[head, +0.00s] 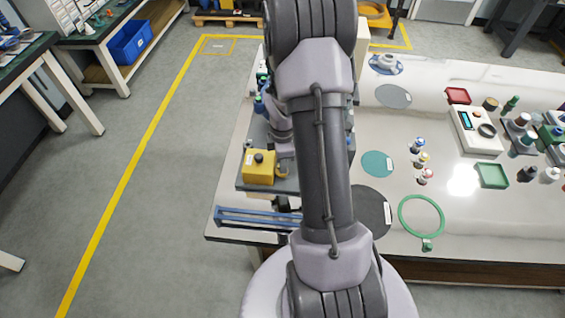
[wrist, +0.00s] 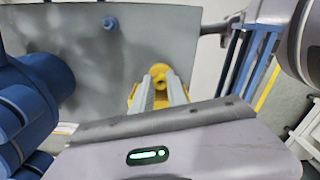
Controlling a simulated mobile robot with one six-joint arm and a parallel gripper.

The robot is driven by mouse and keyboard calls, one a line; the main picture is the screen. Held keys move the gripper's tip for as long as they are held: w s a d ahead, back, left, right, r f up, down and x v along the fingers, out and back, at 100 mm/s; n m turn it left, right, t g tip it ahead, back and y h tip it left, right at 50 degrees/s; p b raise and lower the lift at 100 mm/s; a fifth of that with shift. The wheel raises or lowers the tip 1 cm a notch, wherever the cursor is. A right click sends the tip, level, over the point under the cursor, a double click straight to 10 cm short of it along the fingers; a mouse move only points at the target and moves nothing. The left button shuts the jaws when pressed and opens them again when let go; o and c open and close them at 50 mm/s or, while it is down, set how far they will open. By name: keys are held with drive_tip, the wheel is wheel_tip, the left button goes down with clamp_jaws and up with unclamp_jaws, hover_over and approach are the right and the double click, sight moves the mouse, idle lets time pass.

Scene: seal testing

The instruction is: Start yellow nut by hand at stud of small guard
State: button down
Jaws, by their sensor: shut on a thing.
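In the wrist view, my gripper (wrist: 159,84) is shut on a small rounded yellow piece, the yellow nut (wrist: 158,71), held between the fingertips. More yellow shows around the outer sides of the fingers. A grey plate (wrist: 75,55) lies beyond the fingertips; I cannot tell whether the nut touches it. A small blue knob (wrist: 110,22) stands on the plate. No stud shows at the nut; the fingers and nut may hide it. I cannot surely pick out the small guard. In the head view, my arm hides much of the work area.
A yellow box with a black knob (head: 258,168) stands on the bench plate close to my gripper. A blue rail frame (head: 256,218) lies at the bench's front left edge. A large blue rounded part (wrist: 25,105) is close at left in the wrist view. A green ring (head: 402,213) lies right of my arm.

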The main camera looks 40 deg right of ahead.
drive_tip(key=shift+s+a+m, duration=0.1)
drive_tip(key=shift+m, duration=0.5)
drive_tip(key=shift+f+m+b, duration=0.1)
drive_tip(key=shift+m+b, duration=0.45)
drive_tip(key=shift+m, duration=1.45)
drive_tip(key=shift+a+m+b, duration=0.1)
drive_tip(key=shift+m+b, duration=0.25)
drive_tip(key=shift+m, duration=0.65)
drive_tip(key=c, duration=1.2)
unclamp_jaws()
drive_tip(key=shift+c, duration=0.2)
